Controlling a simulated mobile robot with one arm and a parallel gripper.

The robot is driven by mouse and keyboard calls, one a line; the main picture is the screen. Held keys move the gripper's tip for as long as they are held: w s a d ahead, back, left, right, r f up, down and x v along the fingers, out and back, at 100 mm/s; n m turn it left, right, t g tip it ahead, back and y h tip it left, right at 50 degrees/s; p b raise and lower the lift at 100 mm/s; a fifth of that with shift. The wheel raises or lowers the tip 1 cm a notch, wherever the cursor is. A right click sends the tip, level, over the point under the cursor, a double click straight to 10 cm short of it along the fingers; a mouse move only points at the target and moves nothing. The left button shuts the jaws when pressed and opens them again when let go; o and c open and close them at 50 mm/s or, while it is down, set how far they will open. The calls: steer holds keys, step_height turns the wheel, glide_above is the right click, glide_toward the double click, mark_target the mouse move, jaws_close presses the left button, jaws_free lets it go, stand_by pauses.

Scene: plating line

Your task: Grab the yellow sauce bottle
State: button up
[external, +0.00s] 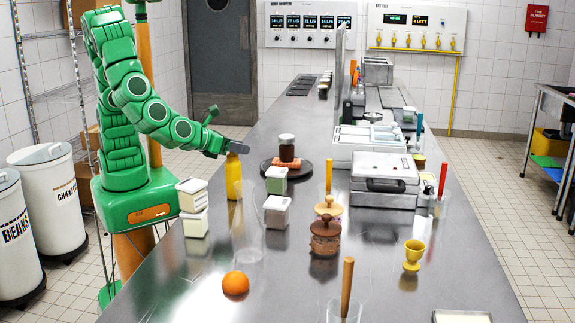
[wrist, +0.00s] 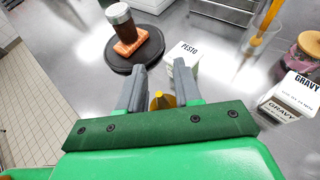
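The yellow sauce bottle (external: 234,180) stands upright on the steel counter (external: 330,285), at the left side. My gripper (external: 240,148) is right at its top in the external view. In the wrist view, the two grey fingers of my gripper (wrist: 159,88) are spread apart. The rest of the bottle is hidden behind my gripper in the wrist view.
A dark round plate (external: 297,172) with a brown jar (external: 286,148) is close behind the bottle. An orange (external: 235,284) lies in front.

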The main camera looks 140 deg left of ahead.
jaws_close()
steer(key=shift+r, duration=0.1)
